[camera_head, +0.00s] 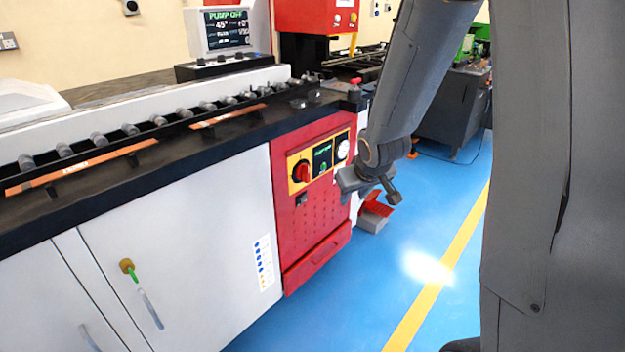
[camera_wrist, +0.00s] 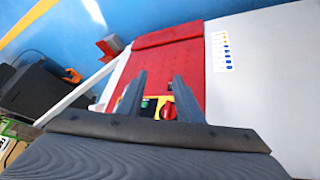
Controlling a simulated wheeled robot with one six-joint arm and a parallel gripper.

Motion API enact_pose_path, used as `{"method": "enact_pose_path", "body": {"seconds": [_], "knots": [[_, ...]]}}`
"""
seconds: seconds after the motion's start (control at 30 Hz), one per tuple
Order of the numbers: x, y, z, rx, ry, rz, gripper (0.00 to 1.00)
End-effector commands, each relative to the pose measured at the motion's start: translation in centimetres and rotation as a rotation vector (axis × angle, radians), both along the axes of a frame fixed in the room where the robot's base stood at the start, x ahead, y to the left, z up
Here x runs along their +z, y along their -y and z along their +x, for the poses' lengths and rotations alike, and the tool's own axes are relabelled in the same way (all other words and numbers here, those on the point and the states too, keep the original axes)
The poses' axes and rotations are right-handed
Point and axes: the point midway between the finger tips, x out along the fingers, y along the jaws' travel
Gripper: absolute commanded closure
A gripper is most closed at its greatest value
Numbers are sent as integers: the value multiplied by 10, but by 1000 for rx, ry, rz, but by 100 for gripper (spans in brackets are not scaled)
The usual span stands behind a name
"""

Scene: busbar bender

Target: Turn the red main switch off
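The red main switch (camera_head: 301,171) is a round rotary knob on a yellow plate on the machine's red front panel (camera_head: 313,208). Its handle angle is too small to read surely. It also shows in the wrist view (camera_wrist: 168,111), low between my gripper's fingers and nearer the right one. My gripper (camera_head: 350,182) is to the right of the switch in the head view, apart from it. In the wrist view my gripper (camera_wrist: 160,78) has its two fingers spread, with nothing held between them. A small green display (camera_head: 323,157) sits right of the switch.
A white round gauge (camera_head: 342,149) is beside the display. A red pedal (camera_head: 376,205) stands on the blue floor by the panel's base. A white cabinet door (camera_head: 195,240) with a key is to the left. The roller bench (camera_head: 150,150) overhangs above. Open floor lies right.

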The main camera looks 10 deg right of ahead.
Motion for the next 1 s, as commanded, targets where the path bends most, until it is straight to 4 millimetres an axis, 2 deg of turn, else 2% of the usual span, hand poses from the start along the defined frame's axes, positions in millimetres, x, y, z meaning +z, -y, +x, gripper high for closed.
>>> {"method": "enact_pose_path", "body": {"seconds": [0.03,0.1,0.2,0.33,0.47,0.6,0.8,1.0], "knots": [[-16,7,33,29,75,5,67],[-26,10,75,86,194,23,67],[-38,10,125,175,362,69,67],[-54,5,167,295,561,164,67],[-67,-1,183,401,723,279,67],[-75,-5,182,481,839,386,67],[-76,-10,178,530,906,459,67],[-74,-25,195,537,912,463,67]]}}
